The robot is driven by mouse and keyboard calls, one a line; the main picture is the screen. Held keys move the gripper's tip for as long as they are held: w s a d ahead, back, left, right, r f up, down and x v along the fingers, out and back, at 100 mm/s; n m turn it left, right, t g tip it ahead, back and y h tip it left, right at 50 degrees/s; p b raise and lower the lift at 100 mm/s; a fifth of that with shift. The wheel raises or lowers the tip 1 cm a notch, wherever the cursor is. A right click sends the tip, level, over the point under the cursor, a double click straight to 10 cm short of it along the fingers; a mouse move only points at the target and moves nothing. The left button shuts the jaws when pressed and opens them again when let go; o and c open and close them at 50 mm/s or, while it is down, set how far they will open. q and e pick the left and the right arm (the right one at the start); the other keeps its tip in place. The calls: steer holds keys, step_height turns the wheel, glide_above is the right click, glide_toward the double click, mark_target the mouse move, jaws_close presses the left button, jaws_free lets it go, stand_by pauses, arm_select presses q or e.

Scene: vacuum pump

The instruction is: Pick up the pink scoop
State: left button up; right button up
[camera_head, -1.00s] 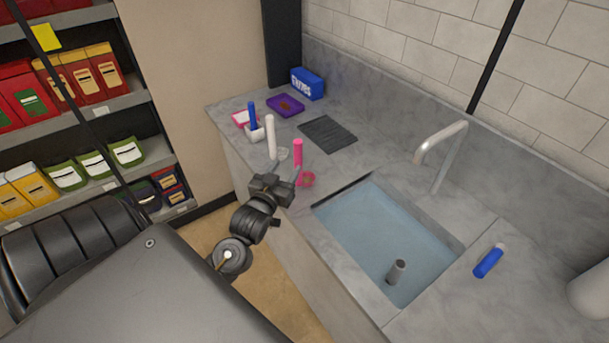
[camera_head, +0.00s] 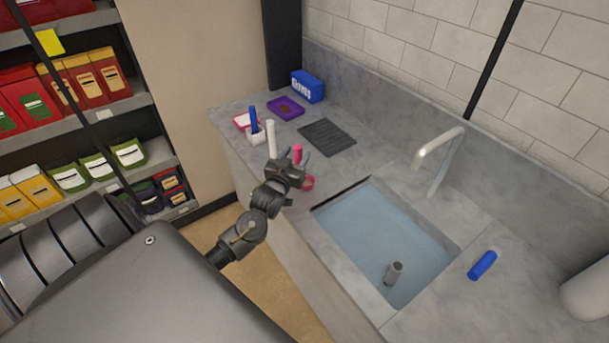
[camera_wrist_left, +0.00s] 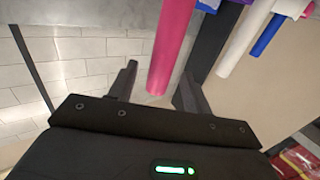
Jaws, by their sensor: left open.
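The pink scoop (camera_head: 298,149) stands upright on the grey counter, left of the sink, with its pink round end (camera_head: 308,183) low beside my gripper. My left gripper (camera_head: 293,163) is open at the scoop and covers the middle of its handle in the head view. In the left wrist view, the pink handle (camera_wrist_left: 173,45) reaches down to between the two spread fingers of my left gripper (camera_wrist_left: 158,88). A gap shows on the finger sides, most clearly on the right. My right gripper is out of view.
A white scoop (camera_head: 271,138) stands close behind and left. A blue scoop (camera_head: 254,120) stands by a small white holder (camera_head: 257,137). The sink (camera_head: 385,240) and tap (camera_head: 438,150) lie right. A purple tray (camera_head: 286,108) and a dark mat (camera_head: 327,137) lie behind.

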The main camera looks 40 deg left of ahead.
arm_select(q)
steer(key=shift+x, duration=1.05)
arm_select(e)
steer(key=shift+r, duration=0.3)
arm_select(q)
jaws_close()
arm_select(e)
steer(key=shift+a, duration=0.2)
